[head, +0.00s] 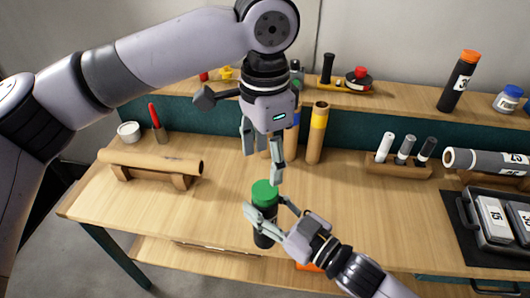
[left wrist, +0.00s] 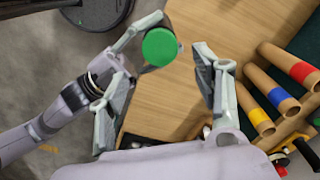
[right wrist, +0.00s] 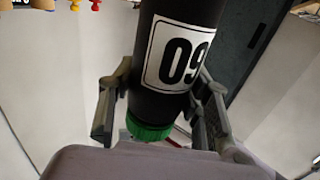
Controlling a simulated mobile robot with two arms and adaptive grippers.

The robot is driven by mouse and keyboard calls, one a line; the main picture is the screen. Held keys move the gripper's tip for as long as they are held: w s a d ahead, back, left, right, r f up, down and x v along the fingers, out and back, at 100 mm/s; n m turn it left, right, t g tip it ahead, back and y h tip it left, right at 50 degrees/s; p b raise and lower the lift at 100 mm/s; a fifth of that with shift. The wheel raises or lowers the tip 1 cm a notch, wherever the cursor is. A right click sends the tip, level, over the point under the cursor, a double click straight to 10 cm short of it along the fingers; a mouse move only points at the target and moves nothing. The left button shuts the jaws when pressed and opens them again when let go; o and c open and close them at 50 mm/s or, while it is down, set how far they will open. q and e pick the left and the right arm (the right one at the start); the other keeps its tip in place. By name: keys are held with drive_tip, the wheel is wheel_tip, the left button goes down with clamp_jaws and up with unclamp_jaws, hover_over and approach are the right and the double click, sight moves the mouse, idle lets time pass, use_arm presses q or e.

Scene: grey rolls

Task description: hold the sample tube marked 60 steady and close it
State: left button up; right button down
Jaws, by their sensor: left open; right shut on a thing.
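The sample tube marked 60 is a black cylinder (head: 265,238) with a white label and a green cap (head: 264,191) on its upper end. My right gripper (head: 272,218) is shut around the tube and holds it upright over the table's front part. In the right wrist view the tube (right wrist: 185,60) appears inverted, its label partly cut by the right finger. My left gripper (head: 264,166) is open and points down just above the cap, apart from it. In the left wrist view the cap (left wrist: 160,47) lies ahead of the open fingers. Whether the cap is fully tightened cannot be told.
Cardboard tubes with coloured bands (head: 318,135) stand behind my left gripper. A cardboard roll (head: 150,161) lies on a stand at left. Marker pens in a wooden block (head: 400,165), a grey roll (head: 485,161) and a dark tray (head: 465,215) are at right. The middle table is clear.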

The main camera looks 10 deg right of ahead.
sight(265, 189)
use_arm(q)
drive_tip(key=shift+r+n, duration=0.1)
drive_tip(key=shift+n, duration=0.9)
wheel_tip(265, 189, down, 8)
drive_tip(key=shift+f, duration=0.1)
drive_tip(key=shift+c, duration=0.5)
drive_tip(key=c, duration=1.1)
drive_tip(key=o, duration=1.3)
drive_tip(key=shift+o, duration=0.2)
drive_tip(key=shift+r, duration=0.2)
wheel_tip(265, 189, up, 12)
